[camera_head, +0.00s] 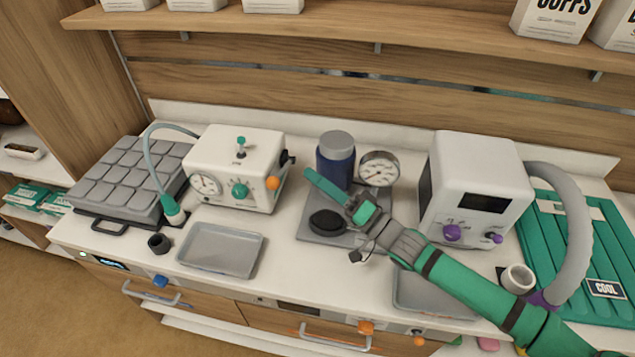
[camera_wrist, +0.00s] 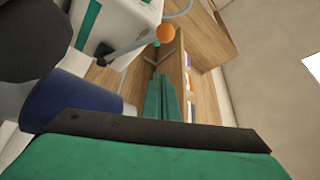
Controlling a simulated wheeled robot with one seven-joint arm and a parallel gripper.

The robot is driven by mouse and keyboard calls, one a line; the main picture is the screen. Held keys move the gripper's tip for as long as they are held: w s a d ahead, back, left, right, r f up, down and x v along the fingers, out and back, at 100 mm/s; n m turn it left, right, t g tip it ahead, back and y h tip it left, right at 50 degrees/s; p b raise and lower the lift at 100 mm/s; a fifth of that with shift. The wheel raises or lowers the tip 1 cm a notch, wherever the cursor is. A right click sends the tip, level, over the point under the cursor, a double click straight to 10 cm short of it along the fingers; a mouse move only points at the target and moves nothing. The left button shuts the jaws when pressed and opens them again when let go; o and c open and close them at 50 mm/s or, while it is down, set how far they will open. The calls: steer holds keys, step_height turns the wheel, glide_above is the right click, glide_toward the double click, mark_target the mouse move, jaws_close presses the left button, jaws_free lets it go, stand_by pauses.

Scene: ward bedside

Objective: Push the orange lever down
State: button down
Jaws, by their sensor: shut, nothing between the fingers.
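The ball sits low, below and in front of the dark pivot. In the wrist view the orange ball (camera_wrist: 165,33) is at the end of the grey lever arm, beyond my fingers. My gripper (camera_head: 309,174) has green fingers and is shut and empty. It points left at the lever, with its tips to the right of the ball and apart from it in the picture.
A blue jar with a grey lid (camera_head: 336,162) and a round gauge (camera_head: 379,168) stand close behind my gripper. A grey scale-like plate with a black disc (camera_head: 326,222) lies beneath it. An empty grey tray (camera_head: 222,250) is in front of the machine. A white device with purple knobs (camera_head: 476,185) stands right.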

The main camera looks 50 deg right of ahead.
steer(key=w+a, duration=0.3)
steer(key=w, duration=0.2)
steer(key=shift+w+a+f, duration=0.15)
steer(key=shift+w+a, duration=0.1)
steer(key=shift+w, duration=0.15)
steer(key=shift+s+a+f, duration=0.1)
steer(key=shift+a+f, duration=0.1)
steer(key=shift+f, duration=0.25)
steer(key=shift+s+a+f, duration=0.1)
steer(key=shift+a+f, duration=0.1)
steer(key=shift+f, duration=0.25)
steer(key=shift+d+r, duration=0.1)
steer(key=d+r, duration=0.3)
steer(key=v, duration=0.6)
steer(key=f+v, duration=0.1)
steer(key=v, duration=0.2)
steer(key=shift+d+f, duration=0.1)
